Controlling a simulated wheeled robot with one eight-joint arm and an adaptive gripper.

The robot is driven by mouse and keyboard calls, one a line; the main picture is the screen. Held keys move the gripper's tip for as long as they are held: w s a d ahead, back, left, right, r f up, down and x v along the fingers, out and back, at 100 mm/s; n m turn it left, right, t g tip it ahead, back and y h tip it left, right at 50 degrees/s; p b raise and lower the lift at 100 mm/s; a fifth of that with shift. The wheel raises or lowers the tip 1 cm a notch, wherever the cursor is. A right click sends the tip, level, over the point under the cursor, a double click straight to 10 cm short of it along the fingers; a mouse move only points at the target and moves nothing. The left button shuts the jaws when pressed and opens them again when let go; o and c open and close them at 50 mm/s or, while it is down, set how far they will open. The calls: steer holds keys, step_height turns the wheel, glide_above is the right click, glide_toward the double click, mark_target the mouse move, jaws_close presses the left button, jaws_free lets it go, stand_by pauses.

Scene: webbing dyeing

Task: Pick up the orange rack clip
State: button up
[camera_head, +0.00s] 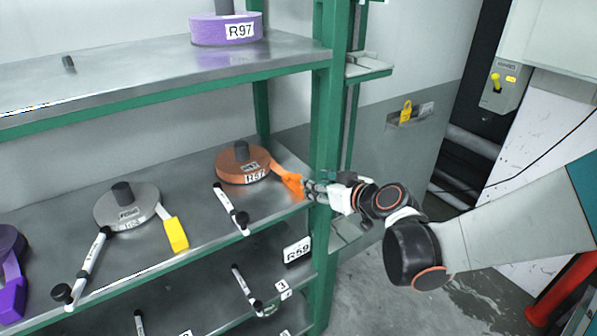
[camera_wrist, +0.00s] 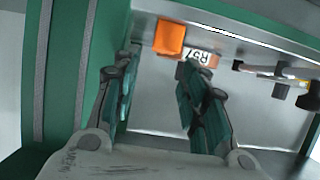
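The orange rack clip (camera_head: 292,183) hangs off the end of the orange webbing roll (camera_head: 240,168) on the middle shelf, near the shelf's right end. My gripper (camera_head: 307,188) is just right of the clip, with its fingers pointing left toward it. In the wrist view, the clip (camera_wrist: 170,38) shows as an orange block just beyond the fingertips. The two fingers of my gripper (camera_wrist: 160,68) are spread apart with nothing between them. Whether a fingertip touches the clip cannot be told.
A green rack post (camera_head: 328,110) stands right beside my gripper. A grey roll (camera_head: 125,212) with a yellow clip (camera_head: 176,234) is farther left on the shelf. A black-and-white marker (camera_head: 231,210) lies near the front edge. A purple roll (camera_head: 208,30) is on the shelf above.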

mark_target(296, 182)
steer(key=shift+p+x, duration=0.4)
steer(key=shift+x, duration=3.55)
steer(key=shift+s+a+f, duration=0.15)
steer(key=shift+f, duration=0.05)
steer(key=shift+c, duration=0.6)
steer(key=c, duration=0.7)
